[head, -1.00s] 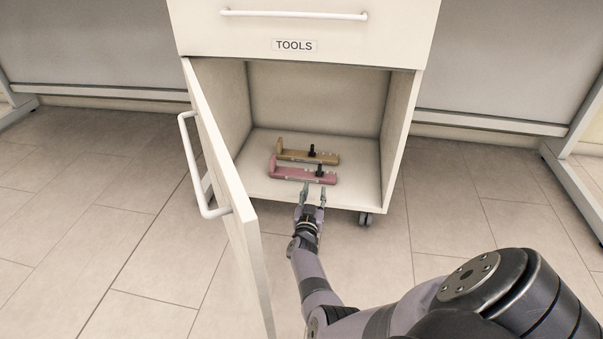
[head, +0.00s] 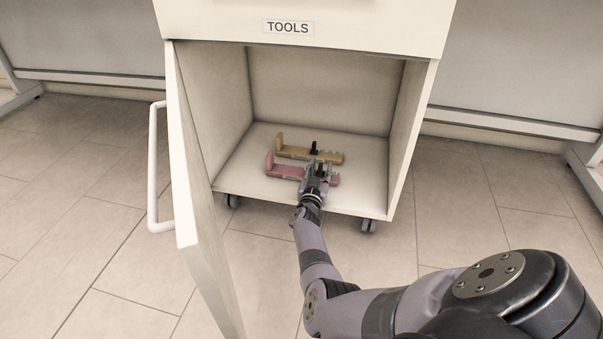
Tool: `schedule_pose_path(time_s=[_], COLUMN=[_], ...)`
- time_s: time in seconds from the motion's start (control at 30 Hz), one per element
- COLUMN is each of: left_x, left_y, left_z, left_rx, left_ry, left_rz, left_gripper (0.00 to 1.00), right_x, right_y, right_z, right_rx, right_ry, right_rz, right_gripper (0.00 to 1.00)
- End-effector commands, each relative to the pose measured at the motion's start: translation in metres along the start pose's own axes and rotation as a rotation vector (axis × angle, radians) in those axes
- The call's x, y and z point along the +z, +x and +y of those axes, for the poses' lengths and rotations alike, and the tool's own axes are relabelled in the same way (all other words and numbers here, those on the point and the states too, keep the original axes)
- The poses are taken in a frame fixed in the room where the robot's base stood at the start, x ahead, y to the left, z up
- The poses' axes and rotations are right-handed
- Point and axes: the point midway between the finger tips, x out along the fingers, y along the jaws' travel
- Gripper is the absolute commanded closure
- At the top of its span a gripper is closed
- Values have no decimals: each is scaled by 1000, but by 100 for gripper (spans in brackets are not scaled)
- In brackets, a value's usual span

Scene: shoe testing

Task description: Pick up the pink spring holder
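The pink spring holder (head: 284,171) lies on the floor of the open cabinet, near its front. It has a raised block at its left end, and its right part is partly hidden by my gripper. My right gripper (head: 318,167) reaches in from the front, with its fingers at the right half of the pink holder. Its fingers look apart, one on each side of the holder's dark knob area, but contact is too small to tell. My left gripper is not in view.
A yellow-tan holder (head: 295,152) lies just behind the pink one. The cabinet (head: 235,178) has side walls around the space, and its door (head: 196,190) stands open at the left with a white handle (head: 153,170). The cabinet floor is clear to the right.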

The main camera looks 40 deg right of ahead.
Motion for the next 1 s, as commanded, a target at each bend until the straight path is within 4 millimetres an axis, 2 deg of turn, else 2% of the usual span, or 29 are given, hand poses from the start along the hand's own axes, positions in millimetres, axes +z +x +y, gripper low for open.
schedule_pose_path(time_s=[0.13,0.63,1.0], left_x=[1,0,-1], left_y=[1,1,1], left_z=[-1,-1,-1], left_rx=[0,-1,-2], left_ry=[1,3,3], left_rz=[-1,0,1], left_gripper=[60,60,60], right_x=[0,0,0], right_y=[0,-1,-1], right_z=[0,0,0], right_rx=[0,-1,-1], right_ry=[0,0,-1], right_rz=[-1,-1,-1], right_gripper=[66,99,100])
